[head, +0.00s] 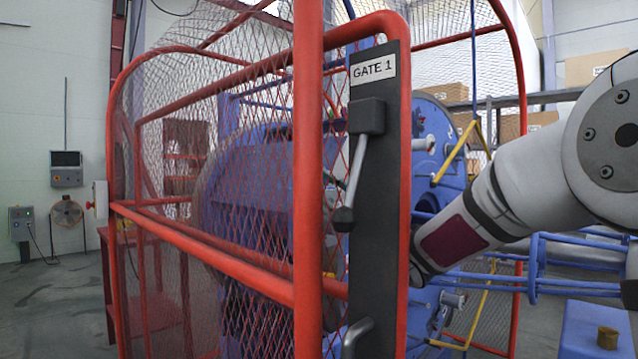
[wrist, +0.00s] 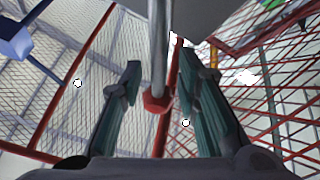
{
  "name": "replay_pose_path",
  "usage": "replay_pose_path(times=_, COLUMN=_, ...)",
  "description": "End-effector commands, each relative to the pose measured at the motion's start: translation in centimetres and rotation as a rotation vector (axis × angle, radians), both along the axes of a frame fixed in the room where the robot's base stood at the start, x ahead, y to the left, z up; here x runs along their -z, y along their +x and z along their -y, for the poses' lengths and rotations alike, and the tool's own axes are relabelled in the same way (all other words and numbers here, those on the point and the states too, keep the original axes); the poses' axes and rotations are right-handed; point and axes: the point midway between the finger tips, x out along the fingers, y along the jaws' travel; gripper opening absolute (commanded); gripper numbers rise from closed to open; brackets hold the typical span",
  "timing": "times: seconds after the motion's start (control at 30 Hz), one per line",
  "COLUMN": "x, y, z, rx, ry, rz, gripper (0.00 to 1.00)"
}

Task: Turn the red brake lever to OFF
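In the wrist view, a grey metal rod (wrist: 159,45) hangs down from the top and ends in a red faceted knob (wrist: 157,101). It looks like the brake lever; no ON or OFF mark can be read. My gripper (wrist: 159,68) is open, one dark finger on each side of the rod. The right finger is closer to the rod; I cannot tell whether it touches. In the head view, my arm reaches in from the right and its end passes behind the gate's dark panel, so my gripper and the red knob are hidden there.
A red mesh guard (head: 306,180) fills the middle of the head view. Its dark panel (head: 379,250), labelled GATE 1, carries a gate handle (head: 352,185) with a black knob. Blue machinery (head: 250,200) stands behind the mesh. A blue block (head: 590,325) is at lower right.

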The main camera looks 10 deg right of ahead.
Motion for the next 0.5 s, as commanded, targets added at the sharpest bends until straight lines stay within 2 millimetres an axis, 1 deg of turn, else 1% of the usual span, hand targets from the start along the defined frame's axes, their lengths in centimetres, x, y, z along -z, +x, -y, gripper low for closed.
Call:
replay_pose_path(times=0.17, x=0.3, y=-0.2, z=0.2, rx=0.0, ry=-0.001, rz=-0.002, gripper=0.3)
replay_pose_path(times=0.27, x=0.8, y=-1.0, z=0.9, rx=0.002, ry=-0.002, rz=-0.002, gripper=0.3)
replay_pose_path(times=0.5, x=3.2, y=-4.2, z=3.5, rx=0.003, ry=-0.001, rz=-0.003, gripper=0.3)
